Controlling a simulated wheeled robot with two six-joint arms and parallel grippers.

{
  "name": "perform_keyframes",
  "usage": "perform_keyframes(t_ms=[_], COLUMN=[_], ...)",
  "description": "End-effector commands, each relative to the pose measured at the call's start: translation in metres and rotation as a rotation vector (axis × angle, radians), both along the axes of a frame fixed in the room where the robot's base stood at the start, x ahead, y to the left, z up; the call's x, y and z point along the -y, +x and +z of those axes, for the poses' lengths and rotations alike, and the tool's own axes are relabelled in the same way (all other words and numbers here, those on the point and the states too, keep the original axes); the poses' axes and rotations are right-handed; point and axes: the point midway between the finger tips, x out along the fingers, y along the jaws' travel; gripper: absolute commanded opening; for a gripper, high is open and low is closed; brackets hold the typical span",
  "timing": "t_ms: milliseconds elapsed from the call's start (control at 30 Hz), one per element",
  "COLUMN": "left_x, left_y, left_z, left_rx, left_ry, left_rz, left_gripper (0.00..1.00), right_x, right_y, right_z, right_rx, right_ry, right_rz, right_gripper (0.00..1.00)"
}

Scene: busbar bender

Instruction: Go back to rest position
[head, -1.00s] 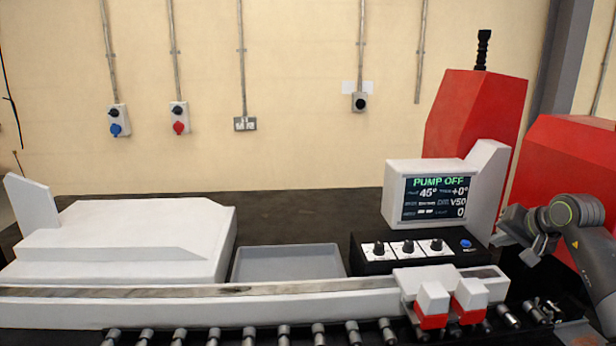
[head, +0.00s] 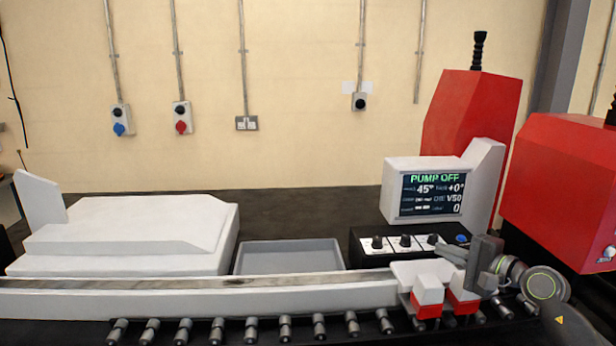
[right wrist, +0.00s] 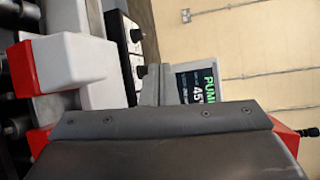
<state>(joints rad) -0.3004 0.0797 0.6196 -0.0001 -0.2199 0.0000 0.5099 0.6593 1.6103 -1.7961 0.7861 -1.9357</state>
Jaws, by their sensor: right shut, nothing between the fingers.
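My right gripper (head: 455,253) is in the head view at the right, in front of the control box (head: 365,262) with its black knobs. Its fingers point left and are closed with nothing between them. It covers part of the box near the blue button (head: 463,239). In the right wrist view, part of my gripper (right wrist: 150,85) shows in front of the monitor (right wrist: 192,88). My left gripper is in neither view.
The monitor (head: 391,200) reads PUMP OFF and 45°. White-and-red blocks (head: 428,291) sit on the long white rail (head: 200,305), close to my right gripper. Rollers (head: 285,328) line the front. A grey tray (head: 290,243) lies in the middle. Red housings (head: 565,180) stand at right.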

Motion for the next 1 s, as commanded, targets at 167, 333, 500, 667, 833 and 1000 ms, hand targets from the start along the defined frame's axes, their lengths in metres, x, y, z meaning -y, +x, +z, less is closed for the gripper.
perform_keyframes(t_ms=[167, 333, 500, 667, 833, 1000], left_x=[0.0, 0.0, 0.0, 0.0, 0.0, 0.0], left_y=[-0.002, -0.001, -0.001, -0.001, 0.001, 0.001], left_z=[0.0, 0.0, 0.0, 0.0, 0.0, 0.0], left_rx=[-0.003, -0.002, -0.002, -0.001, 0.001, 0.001], left_ry=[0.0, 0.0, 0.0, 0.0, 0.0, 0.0], left_rz=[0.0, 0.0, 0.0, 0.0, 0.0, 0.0], left_gripper=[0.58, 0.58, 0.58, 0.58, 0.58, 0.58], right_x=[-0.02, -0.004, 0.033, 0.07, 0.092, 0.084], right_y=[-0.034, -0.068, -0.105, -0.146, -0.204, -0.278], right_z=[0.006, 0.007, -0.015, -0.064, -0.135, -0.207], right_rx=[-0.041, -0.122, -0.213, -0.266, -0.229, 0.015], right_ry=[0.584, 1.201, 1.84, 2.44, 3.058, -2.559], right_rz=[-0.019, -0.061, -0.134, -0.246, -0.428, 0.5], right_gripper=[0.0, 0.0, 0.0, 0.0, 0.0, 0.0])
